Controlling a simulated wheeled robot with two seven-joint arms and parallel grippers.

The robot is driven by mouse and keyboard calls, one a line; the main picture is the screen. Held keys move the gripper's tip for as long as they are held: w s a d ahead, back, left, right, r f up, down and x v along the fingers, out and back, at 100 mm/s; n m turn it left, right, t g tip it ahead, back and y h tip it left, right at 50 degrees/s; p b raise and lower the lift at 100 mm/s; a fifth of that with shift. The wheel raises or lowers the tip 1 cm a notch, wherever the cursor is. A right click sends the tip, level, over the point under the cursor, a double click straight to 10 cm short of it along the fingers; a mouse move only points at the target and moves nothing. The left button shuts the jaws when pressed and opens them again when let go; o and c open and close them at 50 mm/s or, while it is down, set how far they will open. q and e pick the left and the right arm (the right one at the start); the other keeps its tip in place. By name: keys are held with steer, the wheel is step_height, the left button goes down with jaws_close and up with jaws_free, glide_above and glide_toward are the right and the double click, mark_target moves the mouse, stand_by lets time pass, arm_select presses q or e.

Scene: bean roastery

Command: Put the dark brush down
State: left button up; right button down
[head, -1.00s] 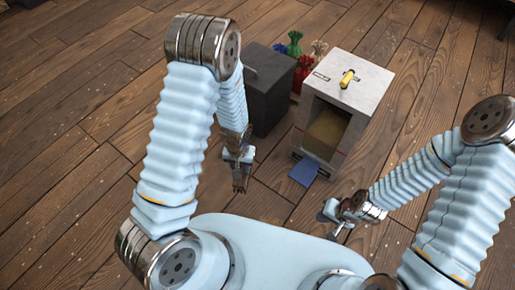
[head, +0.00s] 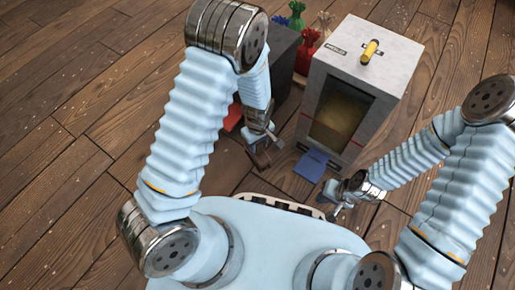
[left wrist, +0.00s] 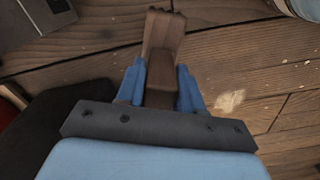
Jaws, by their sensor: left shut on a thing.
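The dark brush (left wrist: 163,45), a brown block-like piece, stands between the blue fingers of my left gripper (left wrist: 162,88) in the left wrist view. The gripper is shut on it. In the head view, my left gripper (head: 265,143) points down, with the brush (head: 262,158) below it, in front of the dark box. I cannot tell from the views how far the brush is above the floor. My right gripper (head: 335,200) is low at the right, near the blue flap; its fingers are too small to read.
A grey cabinet (head: 391,64) with an open front and a yellow handle (head: 370,50) stands ahead. A blue flap (head: 311,165) lies at its foot. A dark box (head: 287,66) and colored sacks (head: 305,48) are beside it. A red thing (head: 233,117) shows behind my left arm. Floor at left is clear.

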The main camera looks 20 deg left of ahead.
arm_select(q)
steer(key=shift+w+a+f, duration=0.15)
steer(key=shift+w+f, duration=0.3)
steer(key=shift+f, duration=0.1)
steer(key=shift+w+a+f, duration=0.15)
steer(key=shift+w+f, duration=0.3)
steer(key=shift+f, duration=0.1)
steer(key=shift+w+f+b, duration=0.15)
steer(key=shift+f+b, duration=0.2)
steer(key=shift+f, duration=0.55)
steer(key=shift+w+f+b, duration=0.1)
steer(key=shift+f+b, duration=0.2)
steer(key=shift+f, duration=0.75)
steer(key=o, duration=0.9)
steer(key=shift+o, duration=0.2)
